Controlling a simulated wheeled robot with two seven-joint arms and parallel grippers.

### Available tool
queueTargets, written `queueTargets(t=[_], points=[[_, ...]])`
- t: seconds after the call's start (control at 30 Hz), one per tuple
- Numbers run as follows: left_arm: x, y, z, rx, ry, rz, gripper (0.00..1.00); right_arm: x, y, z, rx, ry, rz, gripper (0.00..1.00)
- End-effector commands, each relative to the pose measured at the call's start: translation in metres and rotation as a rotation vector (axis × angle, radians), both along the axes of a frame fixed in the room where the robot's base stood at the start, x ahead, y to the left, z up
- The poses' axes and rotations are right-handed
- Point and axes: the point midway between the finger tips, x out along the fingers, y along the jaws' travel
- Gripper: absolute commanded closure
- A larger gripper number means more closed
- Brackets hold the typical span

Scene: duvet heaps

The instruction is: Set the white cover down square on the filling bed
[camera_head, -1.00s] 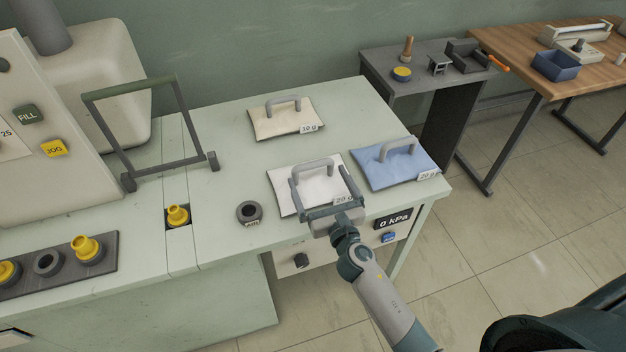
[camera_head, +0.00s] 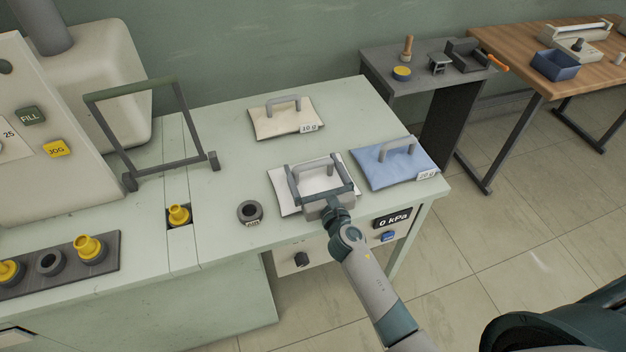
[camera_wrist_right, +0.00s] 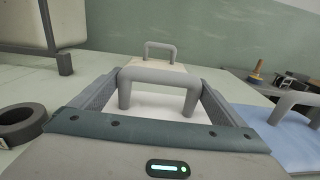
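The white cover (camera_head: 279,181), a flat pad with a grey handle (camera_head: 318,164), lies on the pale green bench (camera_head: 225,125). My right gripper (camera_head: 312,163) is low over it from the front, its two fingers apart on either side of the handle. In the right wrist view the handle (camera_wrist_right: 160,78) stands between the fingers, with a gap on each side. The gripper hides the cover's front part. A yellow nozzle (camera_head: 179,214) sits in a slot in the bench near a raised frame (camera_head: 131,90); I cannot tell which part is the filling bed. My left gripper is not in view.
A cream pad (camera_head: 270,122) marked 10 g lies behind, and a blue pad (camera_head: 395,168) lies close on the right. A dark ring (camera_head: 249,212) stands left of the cover. A 0 kPa display (camera_head: 394,219) is on the bench front. Bench between frame and pads is clear.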

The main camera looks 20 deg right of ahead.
Motion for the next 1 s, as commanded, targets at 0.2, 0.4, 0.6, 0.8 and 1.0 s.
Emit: queueTargets(t=[0.2, 0.4, 0.6, 0.8, 1.0], points=[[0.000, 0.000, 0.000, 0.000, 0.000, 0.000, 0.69, 0.000, 0.000, 0.000, 0.000, -0.001, 0.000, 0.43], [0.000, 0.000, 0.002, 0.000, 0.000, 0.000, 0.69, 0.000, 0.000, 0.003, -0.001, -0.002, 0.000, 0.43], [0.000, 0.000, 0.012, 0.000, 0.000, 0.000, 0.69, 0.000, -0.001, 0.021, -0.003, -0.004, 0.002, 0.43], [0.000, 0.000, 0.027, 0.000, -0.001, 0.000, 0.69, 0.001, 0.000, 0.052, -0.004, -0.005, 0.003, 0.43], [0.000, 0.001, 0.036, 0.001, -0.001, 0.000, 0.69, 0.000, 0.000, 0.082, -0.003, -0.003, 0.002, 0.43]])
